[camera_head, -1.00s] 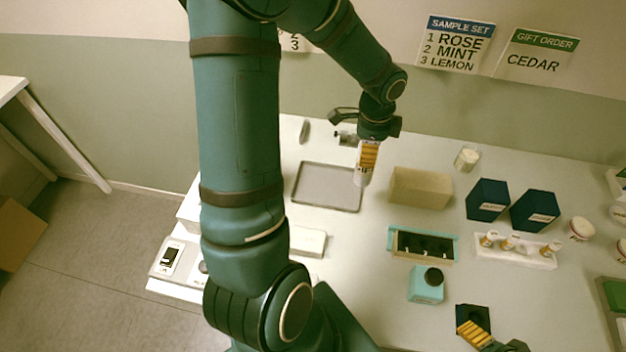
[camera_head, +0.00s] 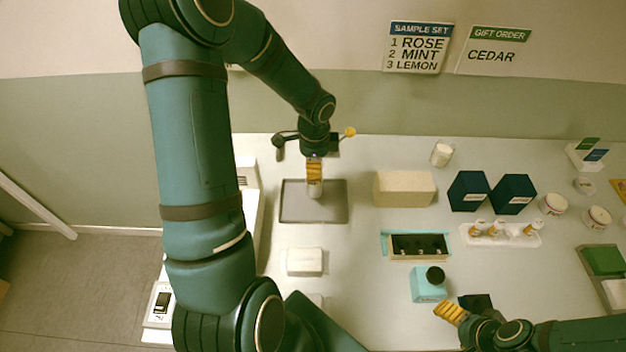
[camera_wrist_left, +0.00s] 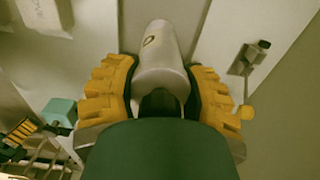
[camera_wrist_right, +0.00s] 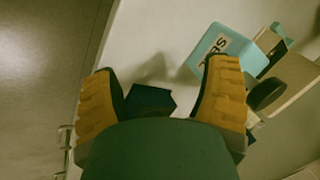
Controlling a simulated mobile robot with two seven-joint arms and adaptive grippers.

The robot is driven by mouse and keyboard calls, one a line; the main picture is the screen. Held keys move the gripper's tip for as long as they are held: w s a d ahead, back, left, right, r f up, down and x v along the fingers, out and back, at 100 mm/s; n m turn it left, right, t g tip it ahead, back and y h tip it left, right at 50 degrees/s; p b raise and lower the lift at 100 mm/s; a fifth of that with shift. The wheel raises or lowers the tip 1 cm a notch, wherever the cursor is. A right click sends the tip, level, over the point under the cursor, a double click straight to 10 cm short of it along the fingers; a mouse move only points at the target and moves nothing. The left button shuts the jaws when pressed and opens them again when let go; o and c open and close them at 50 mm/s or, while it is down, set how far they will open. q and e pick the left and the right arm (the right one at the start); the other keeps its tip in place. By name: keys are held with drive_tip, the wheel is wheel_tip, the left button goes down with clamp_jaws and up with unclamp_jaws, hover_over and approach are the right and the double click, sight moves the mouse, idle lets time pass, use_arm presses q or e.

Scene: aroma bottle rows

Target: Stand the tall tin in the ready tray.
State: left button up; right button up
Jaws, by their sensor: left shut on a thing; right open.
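The tall tin (camera_head: 315,189) is a pale, slim cylinder. My left gripper (camera_head: 314,172) is shut on it and holds it roughly upright over the grey tray (camera_head: 290,212), inside the tray's outline. I cannot tell whether its base touches the tray floor. In the left wrist view the tin (camera_wrist_left: 162,60) sits between the yellow fingers, with a dark mark on its side. The tray looks otherwise empty. My right gripper (camera_head: 450,312) is open and empty near the front, beside a small dark box (camera_head: 477,301), which also shows between its fingers in the right wrist view (camera_wrist_right: 150,100).
A tan block (camera_head: 404,189) stands right of the tray. A white box (camera_head: 305,262) lies in front of it. A yellow-knobbed item (camera_head: 349,132) is behind the tray. Dark blue boxes (camera_head: 468,191) stand further right.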

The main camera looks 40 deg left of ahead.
use_arm(q)
drive_tip(key=shift+f, duration=2.25)
drive_tip(key=shift+s+f, duration=0.1)
drive_tip(key=shift+f+b, duration=0.15)
drive_tip(key=shift+b, duration=0.2)
drive_tip(key=o, duration=1.3)
